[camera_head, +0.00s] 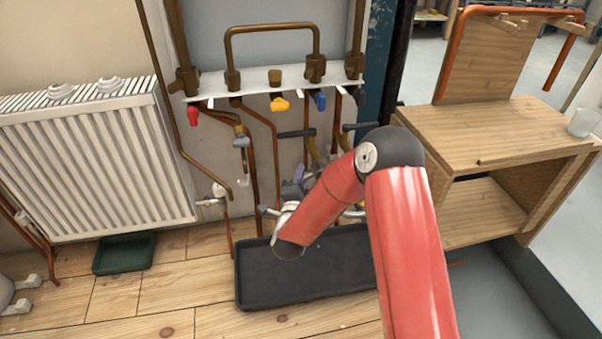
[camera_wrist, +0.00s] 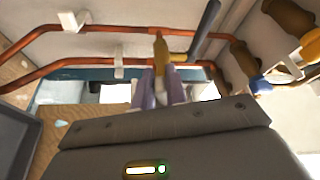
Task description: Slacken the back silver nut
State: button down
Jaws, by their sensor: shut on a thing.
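In the wrist view, my gripper (camera_wrist: 160,90) has its purple fingertips closed at the end of a brass valve (camera_wrist: 161,50). The valve has a dark lever (camera_wrist: 206,28) beside it. What the fingers grip is mostly hidden between them, and I cannot make out a silver nut clearly. In the head view, my red arm covers much of the gripper; a purple finger (camera_head: 299,172) shows below the left dark lever (camera_head: 297,134). A second dark lever (camera_head: 358,127) sits to its right, close to my arm.
Copper pipes (camera_head: 272,150) run down the wall near my gripper. Red (camera_head: 193,116), yellow (camera_head: 280,104) and blue (camera_head: 320,101) handles hang from the white rail. A black tray (camera_head: 300,285) lies below. A radiator (camera_head: 95,160) stands left, a wooden bench (camera_head: 490,130) right.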

jog(key=shift+w+d+f+n+t+y, duration=0.15)
jog(key=shift+f+n+t, duration=0.15)
jog(key=shift+n, duration=0.55)
jog(key=shift+s+d+f+n+t+y, duration=0.15)
jog(key=shift+f+n, duration=0.25)
jog(key=shift+n, duration=0.45)
jog(key=shift+w, duration=0.1)
jog(key=c, duration=1.4)
grip_release()
jog(key=shift+c, duration=0.2)
jog(key=v, duration=0.7)
jog(key=shift+s+f, duration=0.2)
jog(key=shift+s, duration=0.2)
